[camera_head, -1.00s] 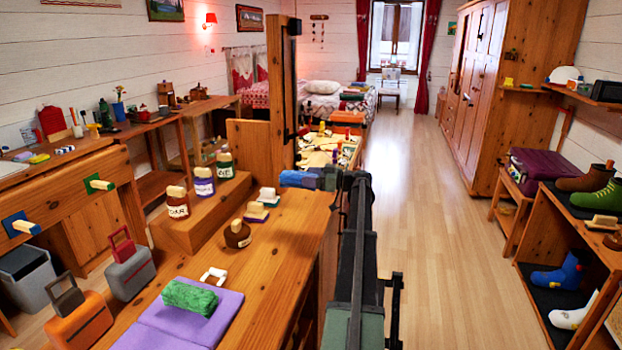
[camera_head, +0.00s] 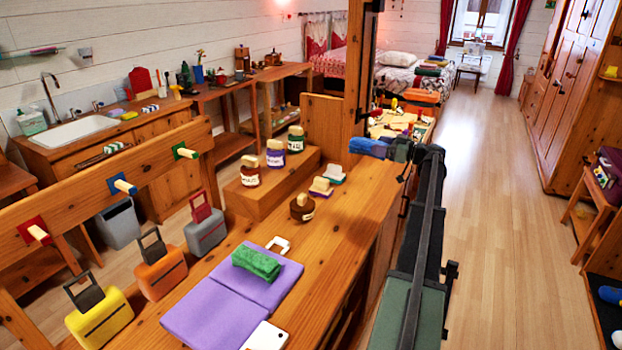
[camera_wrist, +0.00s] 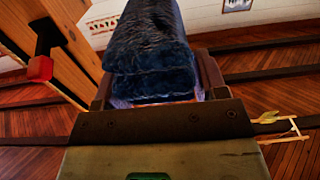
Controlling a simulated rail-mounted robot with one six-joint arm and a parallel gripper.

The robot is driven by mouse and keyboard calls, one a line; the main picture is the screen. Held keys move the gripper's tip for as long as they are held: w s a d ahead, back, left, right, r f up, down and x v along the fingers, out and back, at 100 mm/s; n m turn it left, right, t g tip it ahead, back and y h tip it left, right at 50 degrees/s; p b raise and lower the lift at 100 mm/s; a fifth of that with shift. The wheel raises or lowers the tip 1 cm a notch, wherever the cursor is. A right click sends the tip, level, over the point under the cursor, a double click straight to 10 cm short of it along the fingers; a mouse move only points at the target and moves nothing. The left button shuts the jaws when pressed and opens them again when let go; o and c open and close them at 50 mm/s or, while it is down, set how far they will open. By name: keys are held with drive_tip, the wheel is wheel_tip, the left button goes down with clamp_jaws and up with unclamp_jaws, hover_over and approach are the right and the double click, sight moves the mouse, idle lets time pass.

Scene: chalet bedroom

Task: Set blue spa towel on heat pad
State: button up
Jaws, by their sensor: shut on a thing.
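The blue spa towel (camera_head: 367,147) is rolled or folded and held at the end of my arm, above the far right part of the wooden bench. My gripper (camera_head: 386,149) is shut on it. In the wrist view the dark blue towel (camera_wrist: 152,50) fills the space between the fingers. A flat purple pad of two panels (camera_head: 208,314), which looks like the heat pad, lies on the near part of the bench. A green rolled towel (camera_head: 256,263) lies on its far panel. The blue towel is well apart from the pad.
Several labelled jars (camera_head: 275,153) stand on a wooden step behind the pad. A wooden post (camera_head: 357,70) rises near the towel.

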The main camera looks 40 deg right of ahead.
drive_tip(key=shift+f, duration=0.45)
wheel_tip(320, 180, down, 20)
drive_tip(key=b, duration=1.9)
drive_tip(key=shift+f+b, duration=0.1)
drive_tip(key=shift+b, duration=0.2)
drive_tip(key=shift+r, duration=0.3)
drive_tip(key=shift+f, duration=0.25)
drive_tip(key=o, duration=1)
drive_tip(key=shift+c, duration=0.2)
drive_tip(key=v, duration=1)
drive_tip(key=shift+s, duration=0.35)
drive_tip(key=shift+o, duration=0.4)
drive_tip(key=shift+d, duration=0.1)
